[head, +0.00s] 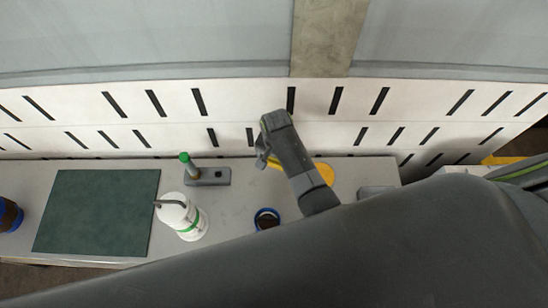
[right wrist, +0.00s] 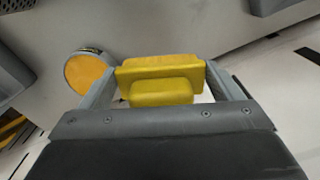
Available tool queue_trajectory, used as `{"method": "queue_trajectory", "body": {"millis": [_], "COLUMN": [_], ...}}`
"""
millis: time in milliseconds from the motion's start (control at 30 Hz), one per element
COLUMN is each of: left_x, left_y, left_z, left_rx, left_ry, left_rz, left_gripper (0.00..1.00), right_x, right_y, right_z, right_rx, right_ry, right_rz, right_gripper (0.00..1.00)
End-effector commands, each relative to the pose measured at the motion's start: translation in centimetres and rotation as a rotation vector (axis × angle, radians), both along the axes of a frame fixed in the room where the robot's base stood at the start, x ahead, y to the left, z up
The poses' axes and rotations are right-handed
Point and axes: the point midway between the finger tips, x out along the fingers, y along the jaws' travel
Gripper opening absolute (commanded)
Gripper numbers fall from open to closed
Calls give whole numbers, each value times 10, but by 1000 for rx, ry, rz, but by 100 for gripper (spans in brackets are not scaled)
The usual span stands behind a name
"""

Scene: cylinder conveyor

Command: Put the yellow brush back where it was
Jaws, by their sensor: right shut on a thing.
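The yellow brush (right wrist: 160,88) is in the right wrist view, held crosswise between the two fingers of my right gripper (right wrist: 160,68). In the head view the right gripper (head: 265,152) is over the back part of the bench, and only a bit of yellow shows beside its fingers. The brush's lower side and bristles cannot be seen. A grey holder block (right wrist: 270,6) is at the top right edge of the right wrist view. Another grey block (head: 377,191) lies at the bench's right end in the head view. My left gripper is not in view.
A yellow-topped round thing (head: 325,173) is right of the gripper. A green-topped cylinder (head: 187,161) stands at a grey block (head: 212,177). A white bottle (head: 183,216), blue-rimmed container (head: 266,219) and dark green mat (head: 97,212) are on the bench. A slotted white panel (head: 235,110) is behind.

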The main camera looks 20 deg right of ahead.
Motion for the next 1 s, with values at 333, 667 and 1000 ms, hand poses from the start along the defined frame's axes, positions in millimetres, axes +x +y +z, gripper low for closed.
{"method": "queue_trajectory", "body": {"millis": [333, 667, 1000], "left_x": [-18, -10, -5], "left_y": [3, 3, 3], "left_z": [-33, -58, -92], "left_rx": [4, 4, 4], "left_ry": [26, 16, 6], "left_rz": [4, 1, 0], "left_gripper": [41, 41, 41], "right_x": [-3, -3, -3], "right_y": [2, 3, 2], "right_z": [-45, -66, -96], "right_rx": [-1, 0, -1], "right_ry": [1, 0, 1], "right_rz": [-7, -5, -5], "right_gripper": [68, 68, 68]}}
